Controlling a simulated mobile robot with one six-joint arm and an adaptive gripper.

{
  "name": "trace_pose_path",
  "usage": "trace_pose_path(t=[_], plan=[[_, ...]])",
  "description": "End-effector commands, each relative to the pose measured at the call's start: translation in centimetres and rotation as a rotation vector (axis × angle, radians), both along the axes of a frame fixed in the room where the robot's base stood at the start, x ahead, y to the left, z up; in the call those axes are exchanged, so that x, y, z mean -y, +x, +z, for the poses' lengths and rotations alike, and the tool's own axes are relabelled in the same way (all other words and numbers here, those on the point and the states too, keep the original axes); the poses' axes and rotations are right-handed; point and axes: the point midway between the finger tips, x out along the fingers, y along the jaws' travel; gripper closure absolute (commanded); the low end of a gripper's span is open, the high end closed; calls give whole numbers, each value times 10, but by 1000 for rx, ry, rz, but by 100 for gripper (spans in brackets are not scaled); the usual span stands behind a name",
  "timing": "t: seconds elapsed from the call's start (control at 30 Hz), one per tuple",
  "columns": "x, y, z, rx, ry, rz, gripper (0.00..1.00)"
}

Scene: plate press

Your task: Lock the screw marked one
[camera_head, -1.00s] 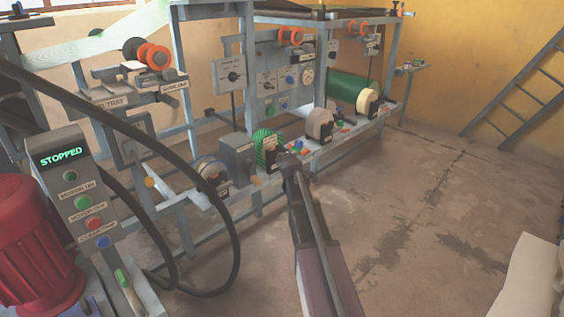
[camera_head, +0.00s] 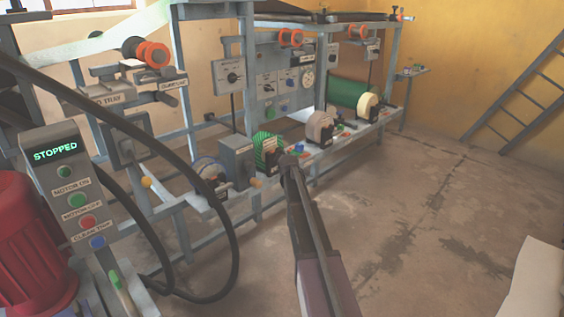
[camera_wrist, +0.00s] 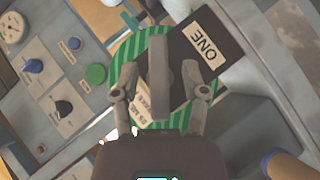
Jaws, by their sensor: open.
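In the wrist view, a dark block with a white label reading ONE (camera_wrist: 203,45) sits at upper right, in front of a green striped roller (camera_wrist: 150,118). A grey upright bar, the handle of the screw (camera_wrist: 161,75), stands at the block's left. My gripper (camera_wrist: 161,92) is open, with one finger on each side of the bar and gaps showing on both sides. I cannot tell the depth between fingertips and bar. In the head view, my gripper (camera_head: 289,160) is just right of the green striped roller (camera_head: 266,150), and hides part of the station there.
A control box reading STOPPED (camera_head: 57,153) and a red motor (camera_head: 32,245) stand at left. A black hose (camera_head: 235,235) loops in front of the frame. A grey box (camera_head: 237,160) sits left of the roller.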

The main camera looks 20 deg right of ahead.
Motion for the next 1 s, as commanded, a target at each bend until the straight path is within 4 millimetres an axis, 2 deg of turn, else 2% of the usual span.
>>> trace_pose_path(t=[0.03, 0.2, 0.23, 0.37, 0.4, 0.5, 0.77, 1.0], plan=[[0, 0, 0, 0, 0, 0, 43], [0, 0, 0, 0, 0, 0, 93], [0, 0, 0, 0, 0, 0, 100], [0, 0, 0, 0, 0, 0, 100], [-11, -1, 0, -1, 0, 1, 100], [-3, -1, 0, -2, 5, -1, 100], [2, -1, 0, -20, 44, -3, 100], [5, -1, 2, -57, 149, -4, 100]])
